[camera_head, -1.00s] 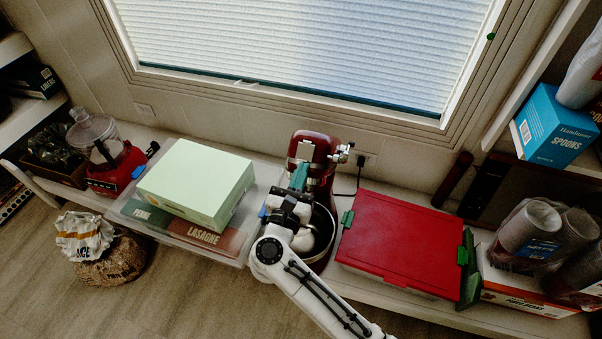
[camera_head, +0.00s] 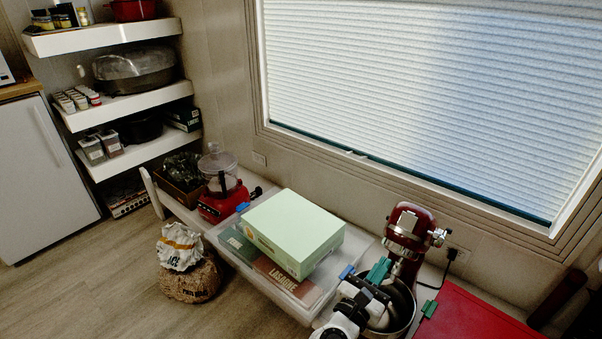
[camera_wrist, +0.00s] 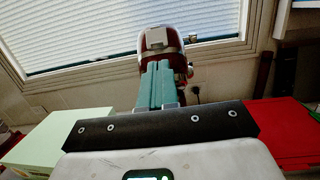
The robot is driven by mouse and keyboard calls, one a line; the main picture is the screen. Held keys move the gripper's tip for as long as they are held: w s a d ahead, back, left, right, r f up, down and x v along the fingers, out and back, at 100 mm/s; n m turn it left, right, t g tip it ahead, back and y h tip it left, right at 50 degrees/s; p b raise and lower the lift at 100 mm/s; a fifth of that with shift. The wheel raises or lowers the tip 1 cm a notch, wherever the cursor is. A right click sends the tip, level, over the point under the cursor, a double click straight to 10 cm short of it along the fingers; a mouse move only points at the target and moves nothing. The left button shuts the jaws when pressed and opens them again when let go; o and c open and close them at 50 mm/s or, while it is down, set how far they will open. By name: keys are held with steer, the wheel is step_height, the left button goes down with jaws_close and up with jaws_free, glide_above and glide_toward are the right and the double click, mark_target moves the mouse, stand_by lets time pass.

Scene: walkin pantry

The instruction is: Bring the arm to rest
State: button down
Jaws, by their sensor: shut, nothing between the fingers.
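My gripper (camera_head: 379,270) is at the lower right of the head view, at the end of my white arm. Its teal fingers are together with nothing between them. In the wrist view the shut fingers (camera_wrist: 158,84) point at a red stand mixer (camera_wrist: 162,50). In the head view the mixer (camera_head: 409,232) stands just beyond the fingers, with its metal bowl (camera_head: 402,310) beside my wrist. I cannot tell whether the fingers touch the mixer.
A pale green box (camera_head: 292,232) lies on a clear bin (camera_head: 222,247) left of my gripper. A red-lidded box (camera_head: 470,316) is to the right. A food processor (camera_head: 221,190), sacks (camera_head: 188,275) and shelves (camera_head: 125,104) are further left. The floor at left is open.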

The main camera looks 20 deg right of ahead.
steer(key=w+a+r+n+t+y, duration=0.15)
steer(key=a+n+t+y, duration=0.5)
steer(key=n, duration=0.65)
steer(key=a+r+n+t+y, duration=0.3)
steer(key=n+t+y, duration=0.1)
steer(key=n+y, duration=0.7)
steer(key=s+a+f+n+g+y, duration=0.3)
steer(key=s+f+n+g+y, duration=0.15)
steer(key=n, duration=0.65)
steer(key=s+d+f+n+g+h, duration=0.2)
steer(key=s+d+f+n+g, duration=0.1)
steer(key=s+f+n+g, duration=0.4)
steer(key=s+d+f+n+g+h, duration=0.1)
steer(key=s+d+f+n+g, duration=0.2)
steer(key=s+f+g, duration=0.5)
steer(key=s+d+r+n+g+h, duration=0.1)
steer(key=s+d+h, duration=0.15)
steer(key=s, duration=0.45)
steer(key=s+d+r+n+g+h, duration=0.1)
steer(key=s+d, duration=0.2)
steer(key=s, duration=0.3)
step_height(320, 180, up, 17)
steer(key=p, duration=1.6)
steer(key=shift+w+a+t+p, duration=0.25)
steer(key=shift+t+p, duration=0.05)
steer(key=shift+p, duration=0.05)
